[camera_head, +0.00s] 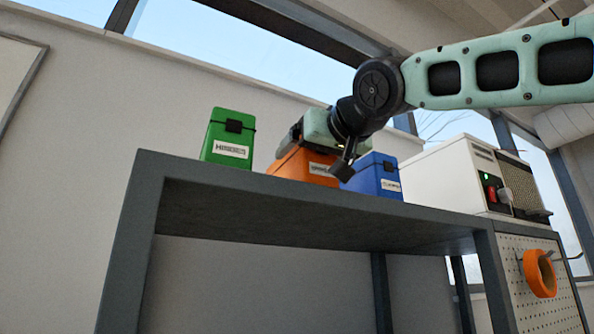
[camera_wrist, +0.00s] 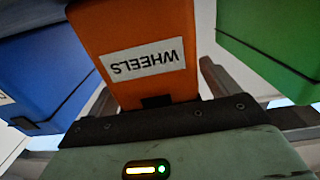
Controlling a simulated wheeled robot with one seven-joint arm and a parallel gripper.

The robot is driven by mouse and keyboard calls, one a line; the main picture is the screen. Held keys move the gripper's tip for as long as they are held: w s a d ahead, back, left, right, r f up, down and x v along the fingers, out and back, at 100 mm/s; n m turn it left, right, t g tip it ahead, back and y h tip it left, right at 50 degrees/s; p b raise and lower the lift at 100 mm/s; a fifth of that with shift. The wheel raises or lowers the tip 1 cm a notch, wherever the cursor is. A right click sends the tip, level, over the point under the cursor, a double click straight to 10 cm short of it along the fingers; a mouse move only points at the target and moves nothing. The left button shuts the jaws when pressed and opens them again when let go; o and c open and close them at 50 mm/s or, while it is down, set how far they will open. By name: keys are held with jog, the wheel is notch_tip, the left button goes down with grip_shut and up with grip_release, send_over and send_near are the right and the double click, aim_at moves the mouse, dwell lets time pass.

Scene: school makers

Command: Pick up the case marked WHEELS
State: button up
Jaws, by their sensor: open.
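The orange case (camera_head: 293,166) stands on the dark grey bench between a green and a blue case. In the wrist view its white label on the orange case (camera_wrist: 105,32) reads WHEELS, upside down. My gripper (camera_head: 317,155) is open at the top of the orange case and hides part of it in the head view. In the wrist view, dark fingers show on either side of the case; I cannot tell whether they touch it.
The green case (camera_head: 222,136) stands to the left and the blue case (camera_head: 374,174) close to the right. A white machine (camera_head: 445,177) is farther right. The bench (camera_head: 190,171) has bare top near its left end. An orange roll (camera_head: 540,274) hangs on the pegboard.

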jog(key=shift+x, duration=0.85)
jog(key=c, duration=1.2)
jog(key=shift+r, duration=0.15)
jog(key=shift+c, duration=0.8)
